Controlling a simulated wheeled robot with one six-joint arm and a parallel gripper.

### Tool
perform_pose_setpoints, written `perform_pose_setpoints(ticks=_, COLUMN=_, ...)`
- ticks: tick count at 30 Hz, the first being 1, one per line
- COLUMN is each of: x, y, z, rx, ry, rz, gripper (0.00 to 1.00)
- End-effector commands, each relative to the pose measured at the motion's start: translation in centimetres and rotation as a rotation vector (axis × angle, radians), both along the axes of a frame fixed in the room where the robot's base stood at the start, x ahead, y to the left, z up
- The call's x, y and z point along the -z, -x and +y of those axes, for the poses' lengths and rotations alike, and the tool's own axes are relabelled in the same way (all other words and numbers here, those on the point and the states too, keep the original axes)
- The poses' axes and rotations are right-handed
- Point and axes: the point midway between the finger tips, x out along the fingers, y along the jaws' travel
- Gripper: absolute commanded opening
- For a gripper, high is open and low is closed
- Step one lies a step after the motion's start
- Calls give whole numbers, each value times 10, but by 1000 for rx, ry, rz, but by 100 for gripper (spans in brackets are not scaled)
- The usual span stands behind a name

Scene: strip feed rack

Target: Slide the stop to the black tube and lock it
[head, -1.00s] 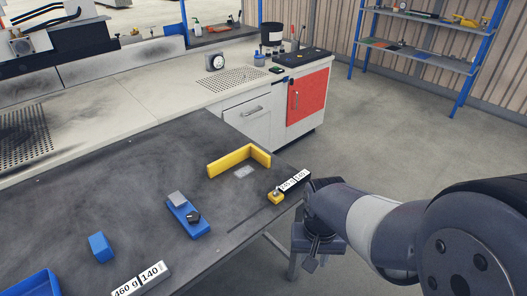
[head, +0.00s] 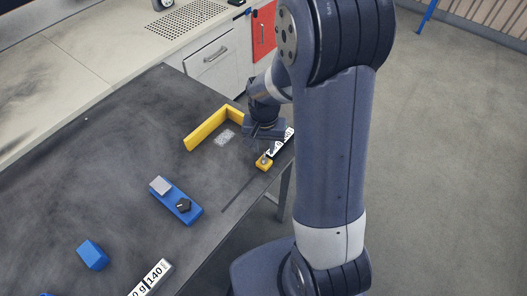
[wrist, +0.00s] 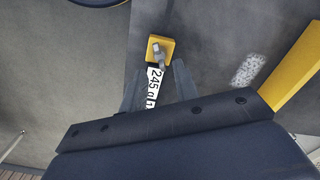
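The stop is a small yellow block (head: 264,164) with a grey lever on top, on the dark table (head: 120,150) near its right edge. It sits at a thin dark slot running toward the lower left. In the wrist view the stop (wrist: 155,50) and its grey lever (wrist: 157,46) show ahead of the fingers. A white label (wrist: 153,88) reading 245 g lies beside the stop. My gripper (head: 264,138) is above the label, close to the stop. In the wrist view its fingers (wrist: 157,78) are apart, with the label visible between them. I cannot make out a black tube.
A yellow L-shaped bracket (head: 205,130) stands left of my gripper, beside a speckled grey patch (head: 225,137). A blue fixture (head: 176,200) with a black knob, a blue block (head: 93,254) and another white label (head: 151,278) are nearer. Table between them is bare.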

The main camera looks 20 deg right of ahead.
Motion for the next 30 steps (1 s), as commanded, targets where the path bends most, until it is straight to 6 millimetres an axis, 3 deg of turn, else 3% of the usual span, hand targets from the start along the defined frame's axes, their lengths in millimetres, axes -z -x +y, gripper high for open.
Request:
perform_pose_setpoints(ticks=7, x=33, y=0, z=0, rx=-1, ry=1, rz=1, gripper=29)
perform_pose_setpoints(ticks=20, x=40, y=0, z=0, rx=-1, ry=0, rz=-1, gripper=28)
perform_pose_setpoints(ticks=30, x=40, y=0, z=0, rx=-1, ry=0, rz=-1, gripper=0)
